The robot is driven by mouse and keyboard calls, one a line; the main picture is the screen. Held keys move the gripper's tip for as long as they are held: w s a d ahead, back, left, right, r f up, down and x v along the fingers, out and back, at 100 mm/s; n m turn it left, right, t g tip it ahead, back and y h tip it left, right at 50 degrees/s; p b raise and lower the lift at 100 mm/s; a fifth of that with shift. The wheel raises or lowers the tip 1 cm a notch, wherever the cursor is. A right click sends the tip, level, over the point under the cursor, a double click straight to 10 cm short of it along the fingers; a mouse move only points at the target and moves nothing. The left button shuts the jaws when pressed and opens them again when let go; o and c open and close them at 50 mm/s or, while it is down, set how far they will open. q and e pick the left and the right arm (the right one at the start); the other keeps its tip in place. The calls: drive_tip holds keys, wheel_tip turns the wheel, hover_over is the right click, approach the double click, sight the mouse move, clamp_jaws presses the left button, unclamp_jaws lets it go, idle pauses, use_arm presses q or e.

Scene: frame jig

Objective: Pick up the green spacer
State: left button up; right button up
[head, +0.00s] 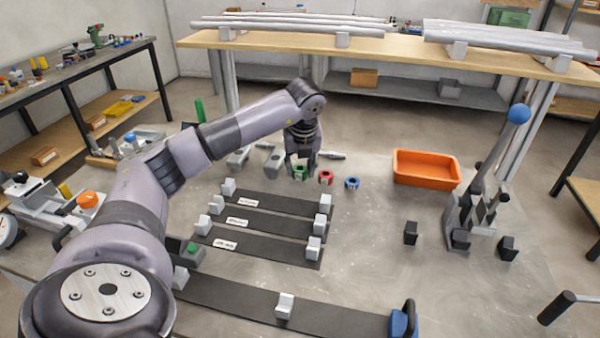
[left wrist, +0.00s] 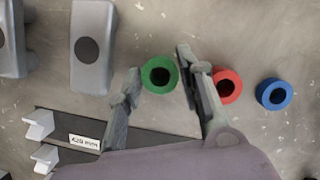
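The green spacer (left wrist: 149,84) is a short ring with a dark hole, standing on the grey table. In the left wrist view it sits between the tips of my left gripper (left wrist: 157,82), which is open, with gaps on both sides. In the head view the green spacer (head: 299,173) shows just below the left gripper (head: 302,168), which points down over it. The red spacer (left wrist: 228,86) is right of the gripper's right finger, partly hidden by it. The blue spacer (left wrist: 274,94) stands farther right. My right gripper is not in view.
Dark strips with white blocks (head: 325,204) lie in front of the spacers. Grey pieces (left wrist: 92,46) lie to the left. An orange bin (head: 427,170) stands to the right, near a lever fixture with a blue knob (head: 519,114).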

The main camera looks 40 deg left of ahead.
use_arm(q)
drive_tip(key=c, duration=0.7)
drive_tip(key=shift+r, duration=0.1)
